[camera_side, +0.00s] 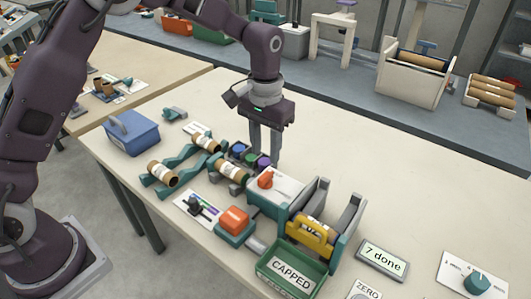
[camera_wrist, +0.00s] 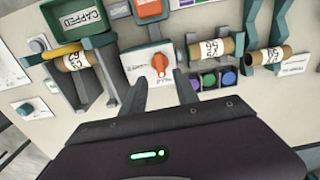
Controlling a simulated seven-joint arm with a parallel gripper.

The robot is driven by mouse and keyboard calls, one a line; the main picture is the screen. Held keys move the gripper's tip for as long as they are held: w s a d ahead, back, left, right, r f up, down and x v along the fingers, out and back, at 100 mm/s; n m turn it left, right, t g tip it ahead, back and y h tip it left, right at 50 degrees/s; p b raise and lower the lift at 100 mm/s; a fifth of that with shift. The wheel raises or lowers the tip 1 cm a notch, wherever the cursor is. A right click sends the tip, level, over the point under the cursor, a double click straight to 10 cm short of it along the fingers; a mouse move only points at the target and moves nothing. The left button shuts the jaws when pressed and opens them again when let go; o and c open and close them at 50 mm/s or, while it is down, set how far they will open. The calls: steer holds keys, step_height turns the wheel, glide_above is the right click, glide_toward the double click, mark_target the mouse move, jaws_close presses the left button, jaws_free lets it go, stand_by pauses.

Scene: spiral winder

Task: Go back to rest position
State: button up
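My gripper (camera_side: 265,155) points straight down above the bench, just behind the white panel with the orange knob (camera_side: 265,180). In the wrist view the two fingers of my gripper (camera_wrist: 162,88) stand apart with nothing between them, and the orange knob (camera_wrist: 160,63) shows beyond their tips. The winder (camera_side: 325,215) stands to the right, with a labelled tube (camera_wrist: 75,61) in it and a yellow handle (camera_side: 311,233) across its front.
Labelled cardboard tubes (camera_side: 232,171) rest on teal stands to the left. Purple, green and blue caps (camera_wrist: 209,79) sit near my fingers. A green CAPPED bin (camera_side: 292,268), an orange button (camera_side: 234,219) and a "7 done" display (camera_side: 382,260) are in front. The bench's back right is clear.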

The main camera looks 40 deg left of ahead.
steer(key=s+a+r+t, duration=0.1)
steer(key=s+r, duration=0.2)
steer(key=r, duration=0.2)
steer(key=s+a+r, duration=0.2)
steer(key=r, duration=0.3)
steer(key=s+a+r+t, duration=0.2)
steer(key=s+r, duration=0.2)
steer(key=s, duration=0.4)
steer(key=s+a+r+t, duration=0.1)
steer(key=s+a+r, duration=0.15)
steer(key=s, duration=0.45)
steer(key=s+f+t, duration=0.1)
steer(key=s, duration=0.8)
steer(key=shift+a+f+t, duration=0.2)
steer(key=shift+a+t, duration=0.05)
steer(key=shift+t, duration=0.05)
steer(key=shift+s, duration=0.1)
